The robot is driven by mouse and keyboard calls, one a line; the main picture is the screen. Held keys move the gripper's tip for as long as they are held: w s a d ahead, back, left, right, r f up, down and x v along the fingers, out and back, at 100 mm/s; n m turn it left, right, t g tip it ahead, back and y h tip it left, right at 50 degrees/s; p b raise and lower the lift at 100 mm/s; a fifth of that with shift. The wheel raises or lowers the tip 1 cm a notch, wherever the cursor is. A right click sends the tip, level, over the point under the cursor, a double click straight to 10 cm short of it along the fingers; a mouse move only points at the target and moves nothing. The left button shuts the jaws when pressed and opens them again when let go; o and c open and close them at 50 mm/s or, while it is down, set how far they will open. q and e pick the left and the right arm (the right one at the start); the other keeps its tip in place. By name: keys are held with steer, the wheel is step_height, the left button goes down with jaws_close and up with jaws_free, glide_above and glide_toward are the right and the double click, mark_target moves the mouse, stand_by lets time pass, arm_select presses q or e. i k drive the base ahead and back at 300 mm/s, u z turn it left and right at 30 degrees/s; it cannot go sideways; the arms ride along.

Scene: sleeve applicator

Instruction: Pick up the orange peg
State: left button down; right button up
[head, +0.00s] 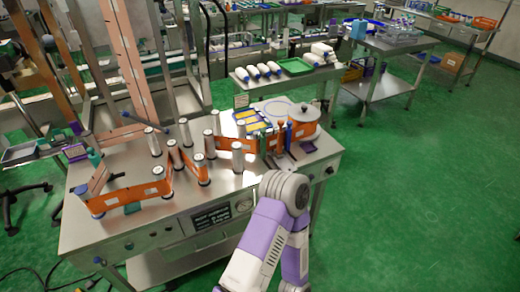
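A slim orange peg (281,136) stands upright near the right end of the steel machine table (325,148). A dark blue-green peg (289,134) stands close on its right. The pegs are small in the head view, and their lower ends are hard to make out. One of my arms, purple and white, rises from the bottom centre, and its bent joint shows in front of the table's right end. I cannot make out a gripper on it. No left gripper shows either.
Several metal rollers (238,158) and orange machine panels (125,190) stand across the table left of the pegs. A round lidded pot (302,118) is just behind them, with a yellow-and-blue tray (250,122) to its left. The green floor (430,200) at right is clear.

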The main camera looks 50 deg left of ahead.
mark_target(278, 154)
steer(key=u, duration=1.75)
